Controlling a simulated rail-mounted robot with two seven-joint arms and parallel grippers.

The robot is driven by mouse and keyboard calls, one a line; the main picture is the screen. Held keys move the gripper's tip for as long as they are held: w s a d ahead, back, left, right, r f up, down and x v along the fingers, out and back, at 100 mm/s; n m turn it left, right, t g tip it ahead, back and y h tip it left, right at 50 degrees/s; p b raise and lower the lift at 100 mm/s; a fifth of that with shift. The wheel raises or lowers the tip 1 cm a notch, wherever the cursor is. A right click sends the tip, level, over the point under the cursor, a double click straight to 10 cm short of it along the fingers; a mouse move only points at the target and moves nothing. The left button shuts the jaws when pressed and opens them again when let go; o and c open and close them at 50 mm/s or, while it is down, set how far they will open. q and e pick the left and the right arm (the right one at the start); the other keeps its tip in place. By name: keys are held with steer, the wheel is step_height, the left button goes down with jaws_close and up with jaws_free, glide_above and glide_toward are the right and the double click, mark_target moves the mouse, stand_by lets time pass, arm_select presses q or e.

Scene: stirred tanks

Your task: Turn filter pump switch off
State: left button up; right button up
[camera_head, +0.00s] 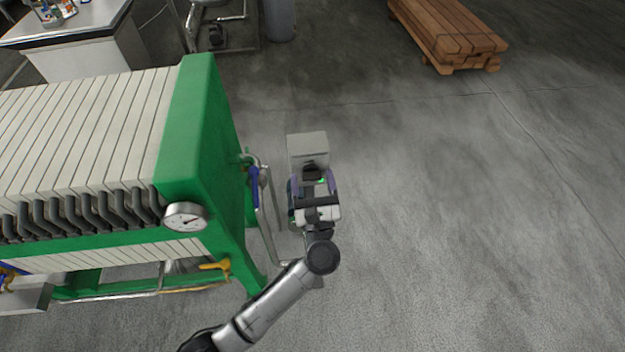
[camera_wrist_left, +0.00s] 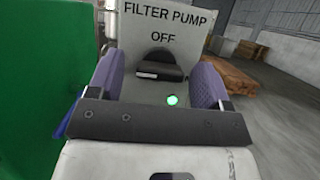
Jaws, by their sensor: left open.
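The filter pump switch box (camera_head: 307,145) is a grey box beside the green filter press in the head view. The left wrist view shows its light panel (camera_wrist_left: 190,28) with the words FILTER PUMP and OFF. A black switch knob (camera_wrist_left: 158,68) sits below the word OFF, with a lit green lamp (camera_wrist_left: 172,100) beneath it. My left gripper (camera_head: 313,184) is open at the box. Its two purple fingers stand on either side of the knob in the left wrist view (camera_wrist_left: 158,80), apart from each other. I cannot tell whether they touch it. My right gripper is not in view.
The green filter press (camera_head: 190,125) with white plates and a dial gauge (camera_head: 186,216) stands close on the left. A blue-handled pipe valve (camera_head: 254,186) is just left of my gripper. Wooden planks (camera_head: 447,32) lie at the back. The floor on the right is clear.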

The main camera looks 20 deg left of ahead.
arm_select(q)
steer(key=c, duration=0.9)
steer(key=shift+r+m+h+p, duration=0.15)
steer(key=shift+m+h+p, duration=0.25)
steer(key=shift+m+p, duration=0.2)
steer(key=m+h+p, duration=0.1)
steer(key=m+p, duration=0.2)
steer(key=m+h+p, duration=0.2)
steer(key=m+p, duration=0.1)
steer(key=m, duration=0.1)
steer(key=m+t+h+p, duration=0.1)
steer(key=m+h+p, duration=0.1)
steer(key=m+p, duration=0.1)
steer(key=shift+a+r+m+p, duration=0.1)
steer(key=shift+r+m+p, duration=0.2)
steer(key=shift+p, duration=0.15)
steer(key=m+g+h+p, duration=0.1)
steer(key=m+p, duration=0.3)
steer(key=p, duration=0.2)
steer(key=m+g+h+p, duration=0.1)
steer(key=m+p, duration=0.4)
steer(key=p, duration=0.1)
steer(key=shift+s+h, duration=0.1)
steer(key=shift+h, duration=0.3)
steer(key=shift+f+m+g+p, duration=0.2)
steer(key=shift+m+g+p, duration=0.1)
steer(key=shift+m+p, duration=0.7)
